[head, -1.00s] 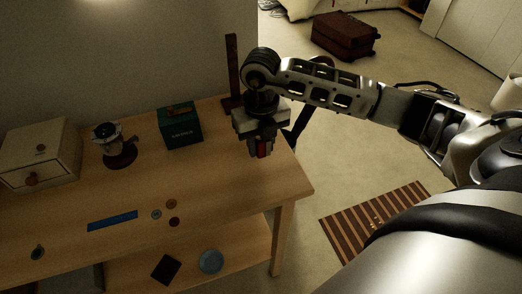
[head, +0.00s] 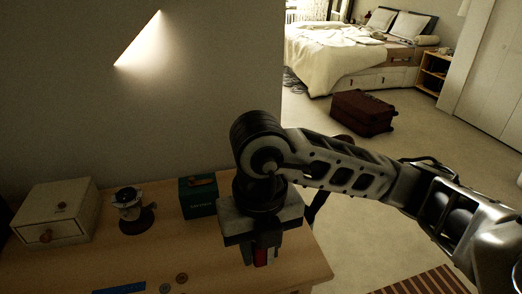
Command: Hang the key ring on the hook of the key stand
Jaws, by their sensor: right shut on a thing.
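My right gripper (head: 262,252) points down above the right part of the wooden table. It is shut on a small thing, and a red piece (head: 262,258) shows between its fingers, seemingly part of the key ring. The ring itself is too small or hidden to make out. The dark upright post of the key stand, seen earlier behind the gripper, is now hidden behind my right arm, and its hook cannot be seen. My left gripper is not in view.
On the table (head: 225,270) stand a white drawer box (head: 72,230), a dark-based device (head: 132,212) and a green box (head: 198,202) close left of the gripper. A blue strip (head: 122,288) and small discs (head: 181,278) lie in front. A suitcase (head: 362,113) stands on the floor.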

